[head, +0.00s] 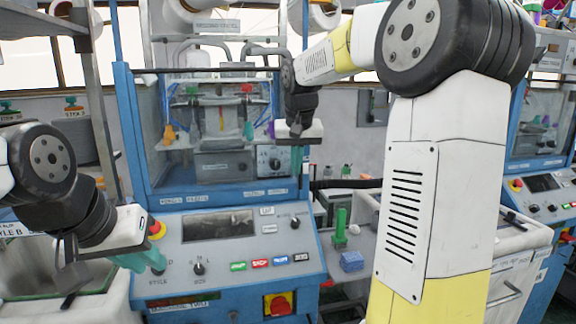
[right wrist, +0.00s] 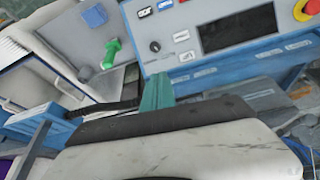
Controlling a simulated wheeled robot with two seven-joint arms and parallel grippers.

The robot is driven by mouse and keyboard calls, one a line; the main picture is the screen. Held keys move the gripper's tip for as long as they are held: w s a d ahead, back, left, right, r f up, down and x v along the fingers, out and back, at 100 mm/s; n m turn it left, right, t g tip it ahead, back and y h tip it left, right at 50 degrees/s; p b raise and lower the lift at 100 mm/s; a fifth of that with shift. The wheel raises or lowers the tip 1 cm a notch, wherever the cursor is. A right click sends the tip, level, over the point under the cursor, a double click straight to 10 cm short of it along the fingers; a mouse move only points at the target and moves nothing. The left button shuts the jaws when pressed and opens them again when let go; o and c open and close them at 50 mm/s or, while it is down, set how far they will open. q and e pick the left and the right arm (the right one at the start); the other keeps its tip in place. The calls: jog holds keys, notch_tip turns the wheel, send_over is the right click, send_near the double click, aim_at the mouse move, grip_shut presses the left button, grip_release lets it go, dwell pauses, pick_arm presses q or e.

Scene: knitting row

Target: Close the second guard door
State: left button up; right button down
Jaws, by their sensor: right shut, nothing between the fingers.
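The second machine's guard door (head: 205,186) is a clear panel in a blue frame, at the middle of the head view. It stands upright across the front of the cabinet, with the works visible behind it. I cannot tell if any gap is left at its edge. My right gripper (head: 298,158) is shut and empty, pointing down near the door's right edge; contact is unclear. Its teal fingers (right wrist: 157,92) lie together in the right wrist view. My left gripper (head: 138,260) hangs by the left end of the control panel; its finger gap is hidden.
The control panel (head: 228,252) has a dark screen, knobs, coloured buttons and a red switch (head: 279,304). A green part (head: 340,228) and a blue block (head: 352,261) sit on the bench to the right. Another blue machine (head: 540,150) stands at far right.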

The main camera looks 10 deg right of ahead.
aim_at(292, 179)
jog(key=shift+w+d+f, duration=0.15)
jog(key=shift+w+f, duration=1.55)
jog(key=shift+f, duration=0.05)
jog(key=shift+w+d+f, duration=0.15)
jog(key=shift+w+f, duration=1.5)
jog(key=shift+f, duration=0.1)
